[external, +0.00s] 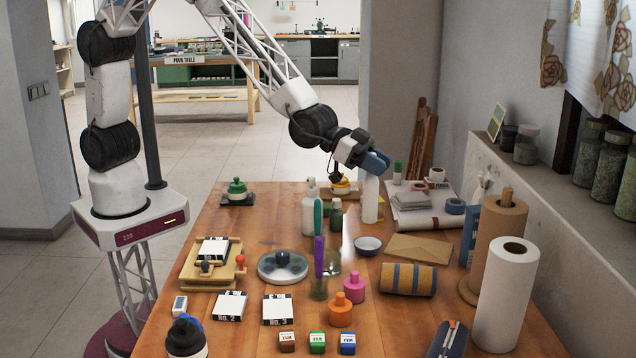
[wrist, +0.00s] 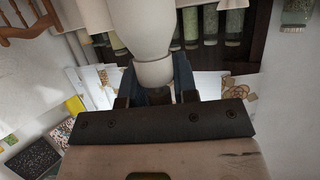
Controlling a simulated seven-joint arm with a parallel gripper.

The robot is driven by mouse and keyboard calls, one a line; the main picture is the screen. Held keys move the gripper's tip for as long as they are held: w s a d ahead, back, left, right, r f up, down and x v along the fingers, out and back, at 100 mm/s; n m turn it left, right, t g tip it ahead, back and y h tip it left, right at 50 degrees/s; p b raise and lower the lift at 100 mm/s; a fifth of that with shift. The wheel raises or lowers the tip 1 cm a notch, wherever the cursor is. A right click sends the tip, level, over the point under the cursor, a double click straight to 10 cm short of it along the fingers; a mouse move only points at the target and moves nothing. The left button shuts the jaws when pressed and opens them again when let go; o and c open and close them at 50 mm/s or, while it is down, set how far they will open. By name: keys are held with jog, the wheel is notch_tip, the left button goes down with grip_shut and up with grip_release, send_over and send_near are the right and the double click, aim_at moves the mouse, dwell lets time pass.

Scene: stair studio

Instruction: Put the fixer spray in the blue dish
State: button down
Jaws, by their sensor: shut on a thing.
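A tall white bottle, which looks like the fixer spray (external: 370,202), hangs or stands upright right below my gripper (external: 377,163) in the external view. My gripper is shut on its top. In the wrist view the bottle's white body and collar (wrist: 152,72) sit between the fingers (wrist: 155,90). I cannot tell whether its base touches the table. The small blue dish (external: 368,246), pale inside with a dark blue rim, sits on the table just in front of the bottle. It looks empty.
A white pump bottle (external: 309,208) and a small green bottle (external: 335,216) stand left of the spray. A glass with upright tools (external: 319,286) stands front left.

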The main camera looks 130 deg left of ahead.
aim_at(377, 197)
jog(key=shift+f, duration=2.1)
jog(key=shift+f, duration=2)
jog(key=c, duration=0.9)
grip_release()
jog(key=shift+s, duration=0.1)
jog(key=shift+v, duration=1.5)
jog(key=shift+r, duration=3.65)
